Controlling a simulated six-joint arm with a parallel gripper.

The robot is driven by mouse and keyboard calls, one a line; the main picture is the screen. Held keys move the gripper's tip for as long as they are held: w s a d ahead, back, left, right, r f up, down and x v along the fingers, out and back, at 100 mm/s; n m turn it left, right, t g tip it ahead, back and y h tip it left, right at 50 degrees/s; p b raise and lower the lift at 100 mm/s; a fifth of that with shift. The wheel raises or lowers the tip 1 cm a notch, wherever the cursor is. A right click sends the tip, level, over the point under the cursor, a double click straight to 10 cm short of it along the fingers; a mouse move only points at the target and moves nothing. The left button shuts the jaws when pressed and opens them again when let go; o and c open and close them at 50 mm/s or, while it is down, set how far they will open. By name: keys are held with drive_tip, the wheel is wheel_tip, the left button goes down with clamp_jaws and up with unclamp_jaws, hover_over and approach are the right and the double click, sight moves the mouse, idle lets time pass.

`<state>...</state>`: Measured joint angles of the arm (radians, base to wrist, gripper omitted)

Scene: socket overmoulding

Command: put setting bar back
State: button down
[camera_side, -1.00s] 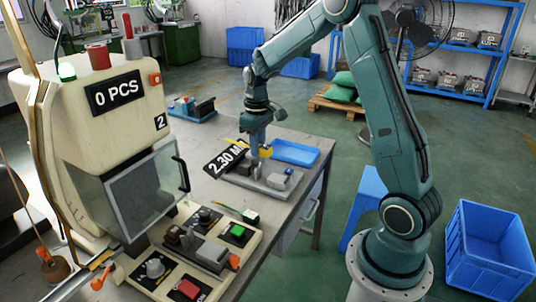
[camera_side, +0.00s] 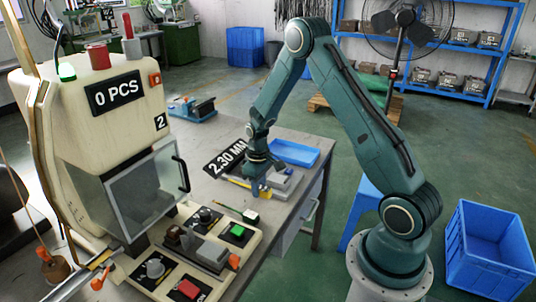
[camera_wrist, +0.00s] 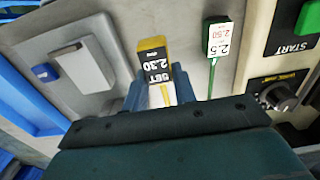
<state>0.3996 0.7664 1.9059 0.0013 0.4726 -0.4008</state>
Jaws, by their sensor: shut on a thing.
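The setting bar (camera_wrist: 153,62), with a yellow and black head reading "SET 2.30", stands between my blue fingertips in the wrist view. My gripper (camera_wrist: 160,90) is shut on its thin yellow shaft. In the side view my gripper (camera_side: 260,190) is low at the front edge of the grey fixture plate (camera_side: 286,190). A yellow part of the bar (camera_side: 240,182) shows just left of the fingers. The lower end of the shaft is hidden, and I cannot tell whether it touches anything.
A green bar with a white tag (camera_wrist: 219,38) reading 2.50 lies right of my fingers. The control panel (camera_side: 208,250) with knobs and buttons is near. A blue tray (camera_side: 294,152) lies behind the fixture, which carries a grey block (camera_wrist: 85,62) and a blue block (camera_wrist: 45,73).

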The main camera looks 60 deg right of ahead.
sight(259, 204)
drive_tip(key=shift+f, duration=0.2)
drive_tip(key=shift+f, duration=1.85)
drive_tip(key=shift+f, duration=0.15)
drive_tip(key=c, duration=1.1)
unclamp_jaws()
wheel_tip(259, 204, up, 11)
drive_tip(key=shift+w+r, duration=0.1)
drive_tip(key=shift+r, duration=0.55)
